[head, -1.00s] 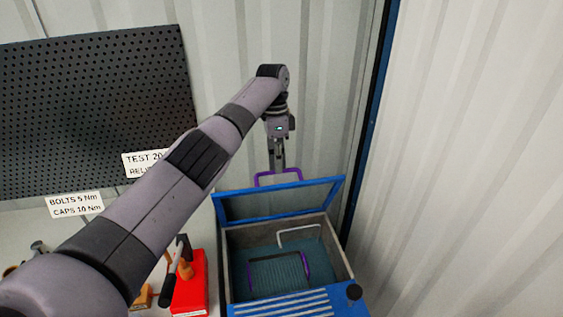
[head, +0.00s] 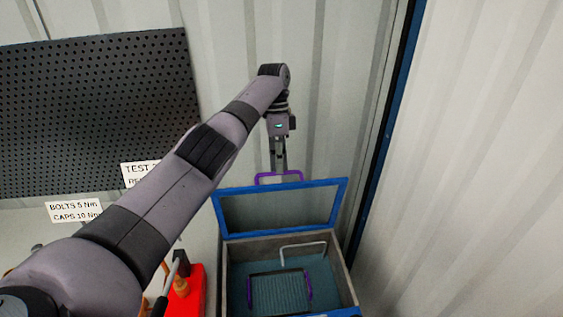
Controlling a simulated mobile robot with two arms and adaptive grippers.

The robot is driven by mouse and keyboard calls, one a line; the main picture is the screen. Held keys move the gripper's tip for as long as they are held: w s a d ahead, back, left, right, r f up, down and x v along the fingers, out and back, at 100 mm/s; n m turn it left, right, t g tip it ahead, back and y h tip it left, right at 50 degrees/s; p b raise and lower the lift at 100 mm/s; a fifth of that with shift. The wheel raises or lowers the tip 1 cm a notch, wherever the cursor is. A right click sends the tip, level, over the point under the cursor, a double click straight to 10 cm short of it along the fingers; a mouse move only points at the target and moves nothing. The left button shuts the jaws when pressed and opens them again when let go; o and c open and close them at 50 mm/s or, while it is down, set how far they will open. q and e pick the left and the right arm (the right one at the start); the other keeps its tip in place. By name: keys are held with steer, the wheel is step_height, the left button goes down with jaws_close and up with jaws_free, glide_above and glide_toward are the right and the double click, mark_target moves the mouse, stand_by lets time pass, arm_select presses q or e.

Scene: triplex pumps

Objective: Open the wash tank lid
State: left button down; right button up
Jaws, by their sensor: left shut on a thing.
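The wash tank (head: 226,268) is a grey box with a blue rim, standing below and right of my left arm. Its blue-framed lid (head: 342,205) is raised steeply at the back of the tank, and the inside is exposed. A purple handle (head: 262,178) stands at the lid's top edge. My left gripper (head: 279,170) points down and is shut on the purple handle. Inside the tank are a basket (head: 278,292) with dark and purple edges and a pale bent bar (head: 300,247). My right gripper is not in view.
A corrugated wall (head: 340,80) is close behind the lid, with a blue post (head: 383,150) to the right. A black pegboard (head: 100,110) hangs at the left, with white label signs (head: 74,212) below. A red object (head: 190,295) stands left of the tank.

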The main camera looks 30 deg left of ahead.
arm_select(q)
steer(key=shift+x, duration=1)
steer(key=c, duration=2.1)
jaws_free()
steer(key=shift+a, duration=0.2)
steer(key=o, duration=0.4)
steer(key=shift+w+f, duration=0.15)
step_height(320, 180, up, 11)
steer(key=shift+r, duration=0.15)
steer(key=shift+d, duration=0.1)
